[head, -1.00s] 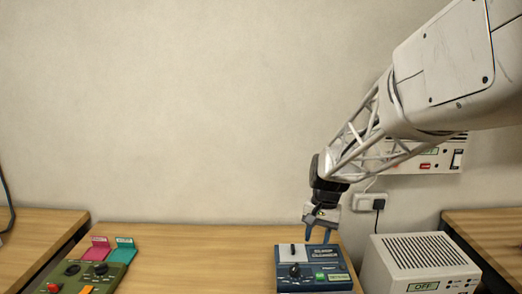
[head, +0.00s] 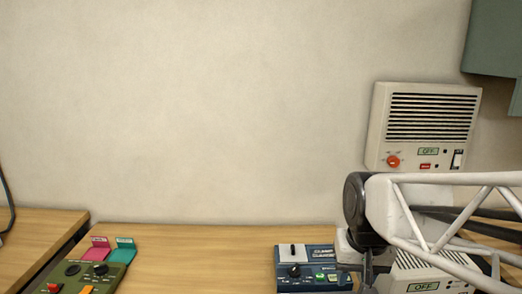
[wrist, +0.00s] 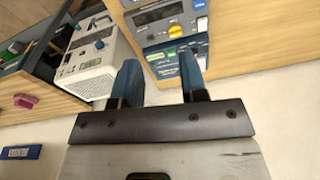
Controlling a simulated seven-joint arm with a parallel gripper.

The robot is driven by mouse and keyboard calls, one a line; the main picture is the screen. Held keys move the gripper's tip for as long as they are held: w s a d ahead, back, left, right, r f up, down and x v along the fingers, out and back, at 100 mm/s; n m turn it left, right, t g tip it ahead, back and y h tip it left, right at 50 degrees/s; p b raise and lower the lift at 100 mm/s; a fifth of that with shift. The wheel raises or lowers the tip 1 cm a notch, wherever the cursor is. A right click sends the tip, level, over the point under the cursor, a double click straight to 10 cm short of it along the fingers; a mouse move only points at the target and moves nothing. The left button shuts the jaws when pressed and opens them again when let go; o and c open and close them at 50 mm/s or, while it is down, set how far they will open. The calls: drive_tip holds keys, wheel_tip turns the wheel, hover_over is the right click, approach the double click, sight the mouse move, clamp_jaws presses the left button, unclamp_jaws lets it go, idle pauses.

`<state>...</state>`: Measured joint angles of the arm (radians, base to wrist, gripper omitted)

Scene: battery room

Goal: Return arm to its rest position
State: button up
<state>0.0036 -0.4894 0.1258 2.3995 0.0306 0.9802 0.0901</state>
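My gripper shows in the wrist view (wrist: 158,60) with its two blue fingers apart and nothing held between them. In the head view my arm comes in from the right edge, low, with its dark joint in front of the wall. The hand hangs at the lower right, beside the right end of the blue device (head: 308,270). The fingertips are not clear in the head view, and I cannot tell whether the hand touches anything there. My arm hides part of the white vented box (head: 425,287).
A white wall unit (head: 421,125) with an orange knob and an OFF display is above my arm. The table (head: 200,255) between the devices is clear. A grey-green panel (head: 497,40) is at top right.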

drive_tip(key=s+n+t, duration=0.1)
drive_tip(key=s, duration=0.6)
drive_tip(key=shift+s+d+f, duration=0.2)
drive_tip(key=shift+d, duration=0.15)
idle(2.4)
